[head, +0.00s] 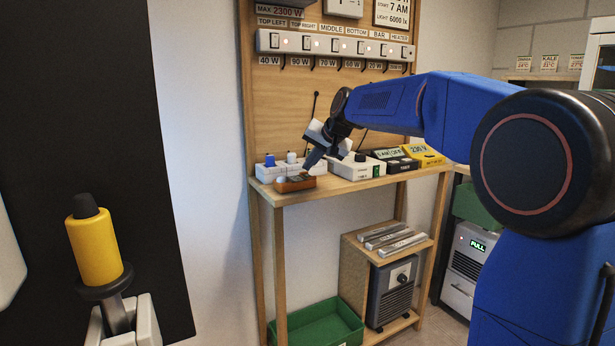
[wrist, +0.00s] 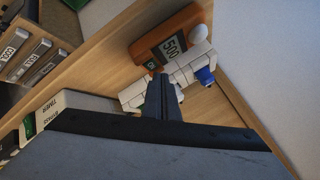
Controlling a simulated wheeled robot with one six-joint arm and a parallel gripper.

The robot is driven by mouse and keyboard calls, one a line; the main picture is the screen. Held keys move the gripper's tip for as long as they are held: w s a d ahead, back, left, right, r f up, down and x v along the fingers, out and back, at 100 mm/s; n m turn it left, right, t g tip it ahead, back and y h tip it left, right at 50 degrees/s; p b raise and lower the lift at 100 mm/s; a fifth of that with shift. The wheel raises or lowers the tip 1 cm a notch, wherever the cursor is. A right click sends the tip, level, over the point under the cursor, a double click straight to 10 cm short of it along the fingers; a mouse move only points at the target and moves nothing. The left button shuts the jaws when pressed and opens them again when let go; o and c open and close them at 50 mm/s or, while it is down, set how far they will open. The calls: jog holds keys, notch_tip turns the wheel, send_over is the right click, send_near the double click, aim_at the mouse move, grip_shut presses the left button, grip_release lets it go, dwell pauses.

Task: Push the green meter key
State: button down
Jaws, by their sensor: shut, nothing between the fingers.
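The orange meter (head: 297,184) lies at the front left of the wooden shelf in the head view. In the wrist view the orange meter (wrist: 144,50) shows a display reading 500 and a white round knob (wrist: 198,34). A small green patch, which looks like the green key (wrist: 151,65), shows on the meter close to my fingertips. My gripper (head: 308,166) is shut and empty, pointing down at the meter. In the wrist view my gripper (wrist: 162,77) has its fingertips by the green patch. I cannot tell whether they touch it.
A white socket strip (head: 266,174) with a blue plug (head: 270,160) stands right behind the meter. White timer boxes (head: 357,168) and a yellow box (head: 424,154) stand to the right. A switch panel (head: 335,46) hangs above. A green crate (head: 318,324) is below.

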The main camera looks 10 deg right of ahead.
jog(key=shift+r, duration=0.1)
jog(key=shift+r, duration=2.9)
send_near(310, 176)
jog(key=s+a, duration=0.2)
jog(key=s, duration=0.2)
jog(key=s+d+f+n+g+h, duration=0.1)
jog(key=s+d+f, duration=0.1)
jog(key=s+f, duration=0.6)
jog(key=s+d+f+n+g+h, duration=0.1)
jog(key=s+f, duration=0.8)
jog(key=s, duration=0.9)
jog(key=s+d+f+n+g+h, duration=0.1)
jog(key=s+d+f+n, duration=0.1)
jog(key=s+f, duration=0.7)
jog(key=s+d, duration=0.1)
jog(key=s, duration=0.3)
jog(key=shift+s+n+g, duration=0.25)
jog(key=shift+n+g, duration=0.15)
